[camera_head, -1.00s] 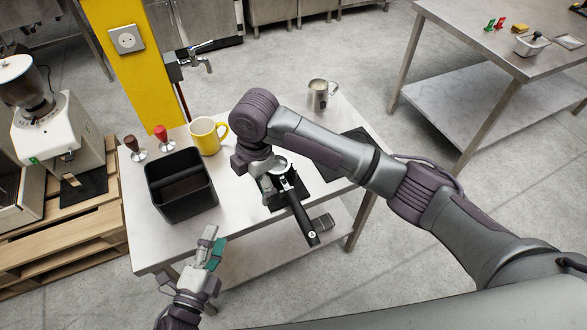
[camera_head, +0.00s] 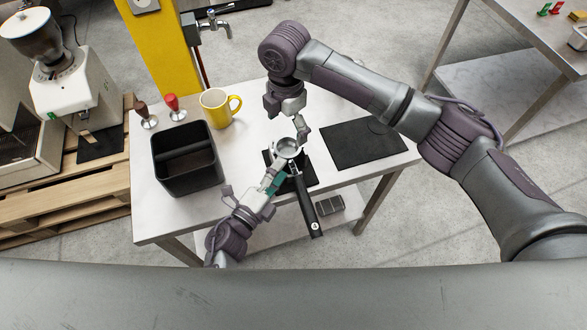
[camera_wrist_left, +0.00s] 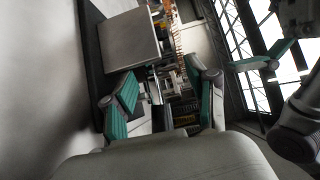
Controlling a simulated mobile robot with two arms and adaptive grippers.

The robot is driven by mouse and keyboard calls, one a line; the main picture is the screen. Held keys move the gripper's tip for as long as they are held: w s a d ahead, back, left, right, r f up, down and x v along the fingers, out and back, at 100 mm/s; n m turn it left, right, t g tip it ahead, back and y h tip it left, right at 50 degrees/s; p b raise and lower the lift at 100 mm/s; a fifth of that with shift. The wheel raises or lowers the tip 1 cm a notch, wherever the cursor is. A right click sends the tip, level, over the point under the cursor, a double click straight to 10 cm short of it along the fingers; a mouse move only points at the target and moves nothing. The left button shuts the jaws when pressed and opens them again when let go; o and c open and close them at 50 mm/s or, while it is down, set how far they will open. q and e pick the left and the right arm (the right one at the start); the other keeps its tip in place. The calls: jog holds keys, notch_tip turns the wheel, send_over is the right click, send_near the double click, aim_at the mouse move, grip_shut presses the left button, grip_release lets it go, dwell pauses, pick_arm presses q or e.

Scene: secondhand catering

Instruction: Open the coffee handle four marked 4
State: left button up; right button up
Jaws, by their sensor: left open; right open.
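The coffee handle (camera_head: 307,207) is a black portafilter handle with a round metal basket head (camera_head: 287,149). It lies over a small black mat on the steel table, its handle pointing toward me past the front edge. My left gripper (camera_head: 273,181), with green finger pads, is open just left of the handle, close to the basket; contact cannot be told. My right gripper (camera_head: 291,122) is open above and behind the basket.
A black knock box (camera_head: 185,176), two tampers (camera_head: 174,107) and a yellow mug (camera_head: 216,109) stand left on the table. A flat black mat (camera_head: 355,145) lies at right. A grinder (camera_head: 70,88) stands far left. A dark object (camera_head: 330,205) sits below the table's edge.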

aim_at(288, 149)
pick_arm(q)
jog(key=shift+w+d, duration=0.3)
jog(key=shift+w, duration=0.2)
jog(key=shift+w+d, duration=0.4)
jog(key=shift+w, duration=0.2)
